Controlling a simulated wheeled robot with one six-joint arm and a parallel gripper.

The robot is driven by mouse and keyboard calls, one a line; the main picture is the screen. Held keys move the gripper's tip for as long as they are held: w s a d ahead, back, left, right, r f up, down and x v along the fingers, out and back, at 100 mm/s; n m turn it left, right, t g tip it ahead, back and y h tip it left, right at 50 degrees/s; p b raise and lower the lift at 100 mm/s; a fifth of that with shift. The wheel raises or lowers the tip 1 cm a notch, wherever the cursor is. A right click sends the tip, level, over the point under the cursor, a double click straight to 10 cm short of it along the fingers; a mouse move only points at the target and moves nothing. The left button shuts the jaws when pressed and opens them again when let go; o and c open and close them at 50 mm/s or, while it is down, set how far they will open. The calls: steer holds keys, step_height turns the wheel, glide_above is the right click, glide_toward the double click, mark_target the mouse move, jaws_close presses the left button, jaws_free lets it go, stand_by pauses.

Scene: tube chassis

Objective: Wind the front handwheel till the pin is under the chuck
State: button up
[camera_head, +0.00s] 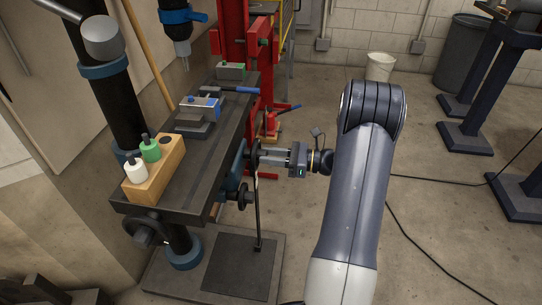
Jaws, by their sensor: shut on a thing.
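The front handwheel (253,154) is a dark disc seen nearly edge-on at the right side of the long dark machine table. The chuck (183,48) hangs below a blue collar at the top, above the far part of the table. A grey vise (198,117) with blue parts sits on the table, nearer than the chuck. I cannot clearly make out the pin.
A wooden block (155,173) with a white and a green bottle stands on the near table end. Another handwheel (143,232) is at that end. A red jack (270,122) stands behind the table. Cables cross the floor, which is mostly clear to the right.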

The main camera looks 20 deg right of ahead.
steer(key=c, duration=0.3)
steer(key=shift+c, duration=0.2)
steer(key=shift+f+n+b, duration=0.1)
steer(key=shift+n+b, duration=0.2)
steer(key=shift+n, duration=0.1)
steer(key=m+b, duration=2)
steer(key=m, duration=1)
steer(key=shift+f, duration=0.1)
stand_by(0.7)
stand_by(0.4)
